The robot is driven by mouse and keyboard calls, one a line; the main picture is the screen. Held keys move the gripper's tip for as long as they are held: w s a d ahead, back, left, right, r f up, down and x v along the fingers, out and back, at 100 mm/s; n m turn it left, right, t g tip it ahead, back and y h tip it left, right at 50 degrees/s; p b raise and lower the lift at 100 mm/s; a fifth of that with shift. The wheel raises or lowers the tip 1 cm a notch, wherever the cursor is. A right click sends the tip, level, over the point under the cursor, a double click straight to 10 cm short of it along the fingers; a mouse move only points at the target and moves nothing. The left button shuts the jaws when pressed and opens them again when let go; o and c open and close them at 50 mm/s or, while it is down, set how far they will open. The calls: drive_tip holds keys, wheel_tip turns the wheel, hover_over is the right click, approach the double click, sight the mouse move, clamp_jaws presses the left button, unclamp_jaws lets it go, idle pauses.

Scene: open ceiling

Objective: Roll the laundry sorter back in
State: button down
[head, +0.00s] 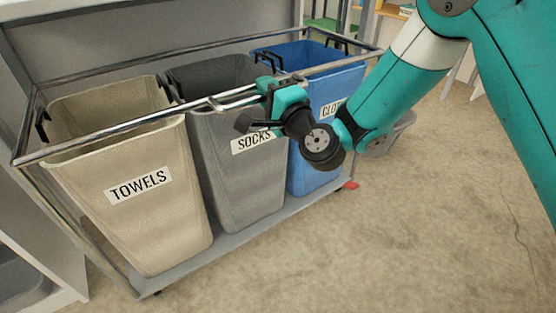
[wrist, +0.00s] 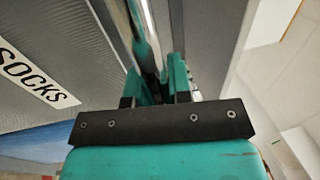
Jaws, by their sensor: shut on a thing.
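The laundry sorter (head: 97,136) is a metal frame on a grey wheeled base, standing at the left and middle of the head view. It holds a beige TOWELS bin (head: 150,225), a grey SOCKS bin (head: 235,190) and a blue CLOT… bin (head: 312,172), whose label is partly hidden. My gripper (head: 268,88) is at the sorter's front, before the SOCKS bin, shut on the metal handle bar (head: 232,99). In the wrist view my gripper's fingers (wrist: 163,80) close around the bar (wrist: 148,35), with the SOCKS bin (wrist: 50,40) beside it.
A grey cabinet wall (head: 30,50) rises behind the sorter, and a white unit (head: 40,265) stands at the left. A red piece (head: 350,185) sits at the base's right corner. The floor (head: 390,240) in front is clear.

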drive_tip(key=p+x, duration=0.2)
drive_tip(key=p, duration=0.1)
drive_tip(key=shift+w+a+f, duration=0.15)
drive_tip(key=shift+w+a, duration=0.05)
drive_tip(key=shift+a, duration=0.05)
drive_tip(key=shift+w+p, duration=0.1)
drive_tip(key=shift+p, duration=0.35)
